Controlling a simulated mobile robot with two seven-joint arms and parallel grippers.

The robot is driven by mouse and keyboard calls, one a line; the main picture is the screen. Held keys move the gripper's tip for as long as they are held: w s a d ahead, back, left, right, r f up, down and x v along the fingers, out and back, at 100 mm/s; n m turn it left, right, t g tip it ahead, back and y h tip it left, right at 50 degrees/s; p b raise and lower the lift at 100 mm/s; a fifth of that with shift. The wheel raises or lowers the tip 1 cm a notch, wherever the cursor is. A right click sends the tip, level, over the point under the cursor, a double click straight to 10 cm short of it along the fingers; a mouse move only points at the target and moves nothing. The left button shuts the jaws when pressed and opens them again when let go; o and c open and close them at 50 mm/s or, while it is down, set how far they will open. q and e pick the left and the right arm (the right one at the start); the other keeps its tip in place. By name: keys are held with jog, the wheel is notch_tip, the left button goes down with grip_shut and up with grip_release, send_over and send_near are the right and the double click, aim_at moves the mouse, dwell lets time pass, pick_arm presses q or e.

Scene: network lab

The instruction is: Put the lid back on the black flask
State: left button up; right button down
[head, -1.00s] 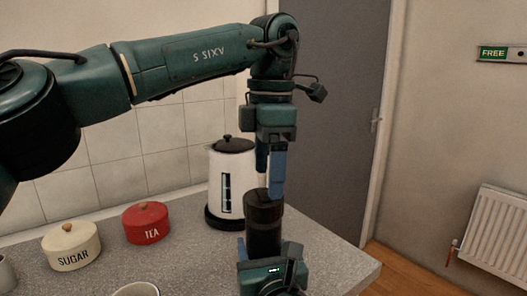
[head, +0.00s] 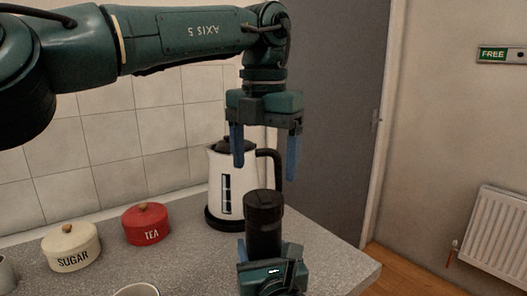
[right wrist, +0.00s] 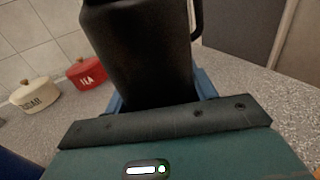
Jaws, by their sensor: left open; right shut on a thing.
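The black flask (head: 263,238) stands upright near the counter's front right. Its dark lid (head: 264,204) sits on the top end, looking level; whether it is screwed tight I cannot tell. My left gripper (head: 265,172) is open and empty just above the lid, its two blue fingers spread left and right and apart from it. My right gripper (head: 270,262) is shut on the lower body of the flask, hiding its base. In the right wrist view the flask body (right wrist: 142,55) fills the middle between the fingers; its lid is out of that picture.
A white kettle (head: 228,185) stands close behind the flask. A red tea tin (head: 146,226) and a cream sugar tin (head: 72,248) sit to the left. A cup (head: 136,290) is at the front edge. Counter between tins and flask is clear.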

aim_at(263, 198)
pick_arm(q)
notch_tip(263, 198, down, 7)
jog(key=shift+f, duration=0.15)
jog(key=shift+c, duration=0.5)
jog(key=c, duration=0.9)
jog(key=o, duration=1.2)
notch_tip(263, 198, up, 12)
jog(key=shift+r, duration=0.1)
pick_arm(e)
jog(key=shift+c, duration=2.1)
grip_release()
